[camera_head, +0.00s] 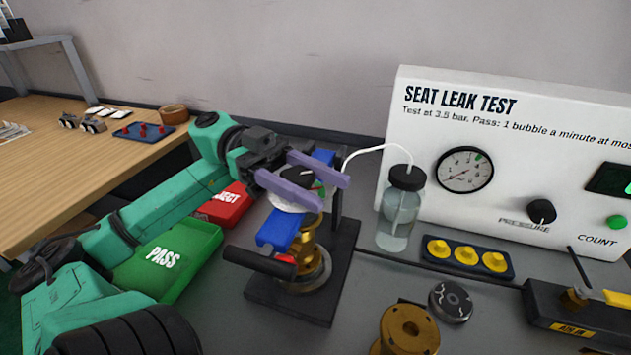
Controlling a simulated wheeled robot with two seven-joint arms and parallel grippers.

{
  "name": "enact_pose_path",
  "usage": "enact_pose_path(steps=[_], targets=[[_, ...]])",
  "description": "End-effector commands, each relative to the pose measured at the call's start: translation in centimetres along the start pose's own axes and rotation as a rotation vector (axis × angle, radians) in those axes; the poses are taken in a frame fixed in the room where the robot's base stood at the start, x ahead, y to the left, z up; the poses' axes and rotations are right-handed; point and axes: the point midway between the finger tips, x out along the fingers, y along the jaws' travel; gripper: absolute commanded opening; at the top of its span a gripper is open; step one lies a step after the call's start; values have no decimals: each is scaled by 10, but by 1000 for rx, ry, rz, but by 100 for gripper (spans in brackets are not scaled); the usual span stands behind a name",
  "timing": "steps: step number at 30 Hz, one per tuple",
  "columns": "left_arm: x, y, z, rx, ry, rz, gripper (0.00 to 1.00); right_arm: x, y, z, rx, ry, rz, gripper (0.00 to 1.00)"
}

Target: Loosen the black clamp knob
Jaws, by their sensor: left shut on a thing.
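The black clamp knob (297,174) sits on top of a blue-and-brass valve assembly (306,240), above a pale disc with red and green marks. My left gripper (328,190) comes in from the left with its two purple fingers lying on either side of the knob, shut on it. The fingers cover part of the knob and disc. The assembly stands upright on a dark base plate (262,298) with a post behind it. A black bar handle (260,262) sticks out at its lower left. My right gripper is not in view.
A green PASS tray (205,236) and red REJECT tray (215,214) lie left, partly behind my arm. A bottle (398,228) with a white tube, the leak test panel (480,110), yellow caps in a holder (466,259) and a brass flange (408,325) stand right.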

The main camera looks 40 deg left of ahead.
Motion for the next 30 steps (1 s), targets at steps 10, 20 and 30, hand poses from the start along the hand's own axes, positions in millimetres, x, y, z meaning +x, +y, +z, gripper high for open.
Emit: enact_pose_path(steps=[10, 20, 30], targets=[[-1, -2, -4, 1, 2, -84, 0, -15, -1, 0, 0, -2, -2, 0], [-3, -9, -8, -2, 4, -335, 0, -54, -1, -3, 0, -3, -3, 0], [-7, -17, -9, -6, 2, -660, 0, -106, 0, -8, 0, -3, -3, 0]])
